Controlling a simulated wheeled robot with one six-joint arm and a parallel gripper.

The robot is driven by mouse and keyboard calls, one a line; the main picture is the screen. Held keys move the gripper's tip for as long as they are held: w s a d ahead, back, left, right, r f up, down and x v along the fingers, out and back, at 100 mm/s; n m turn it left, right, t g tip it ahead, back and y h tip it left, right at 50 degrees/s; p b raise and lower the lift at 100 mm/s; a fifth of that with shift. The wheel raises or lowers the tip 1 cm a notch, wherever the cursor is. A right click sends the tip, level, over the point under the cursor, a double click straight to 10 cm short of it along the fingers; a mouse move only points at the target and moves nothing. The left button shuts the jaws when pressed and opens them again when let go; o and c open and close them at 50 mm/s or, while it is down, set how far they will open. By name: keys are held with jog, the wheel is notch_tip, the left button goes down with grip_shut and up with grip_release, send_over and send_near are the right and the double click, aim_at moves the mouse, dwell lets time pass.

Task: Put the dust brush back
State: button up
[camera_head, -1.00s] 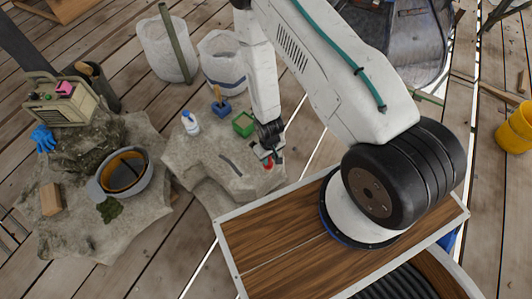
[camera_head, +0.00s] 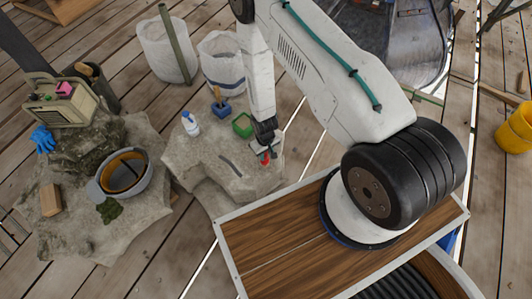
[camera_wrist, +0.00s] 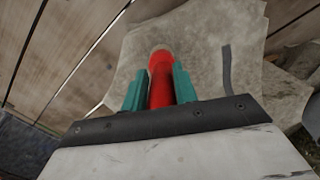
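A red, round-ended handle (camera_wrist: 161,80) lies between the two teal fingers of my gripper (camera_wrist: 160,92) in the wrist view. It looks like the dust brush; its bristles are hidden. The fingers press on both sides of it. In the head view my gripper (camera_head: 266,150) is over the right end of the pale stone slab, and the red handle (camera_head: 265,158) shows at its tip. A small open green box (camera_head: 242,126) and a blue box (camera_head: 221,109) with a wooden-handled tool in it stand on the slab, behind and left of my gripper.
A white spray bottle (camera_head: 190,123) stands on the slab (camera_head: 205,160), left of the boxes. A dark flat strip (camera_head: 230,166) lies at its middle. White bins (camera_head: 222,62) stand behind. A grey bucket (camera_head: 124,175) and a radio-like box (camera_head: 57,103) are on rocks at left.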

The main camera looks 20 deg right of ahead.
jog(key=o, duration=0.3)
jog(key=r, duration=1.2)
jog(key=shift+w+r, duration=0.1)
jog(key=shift+w, duration=0.2)
notch_tip(320, 180, up, 33)
jog(key=t+y, duration=0.1)
jog(key=s+d+r+m+h, duration=0.1)
jog(key=s+d+r, duration=0.2)
jog(key=s+r, duration=1.7)
jog(key=shift+s+m+t, duration=0.4)
jog(key=shift+s, duration=0.45)
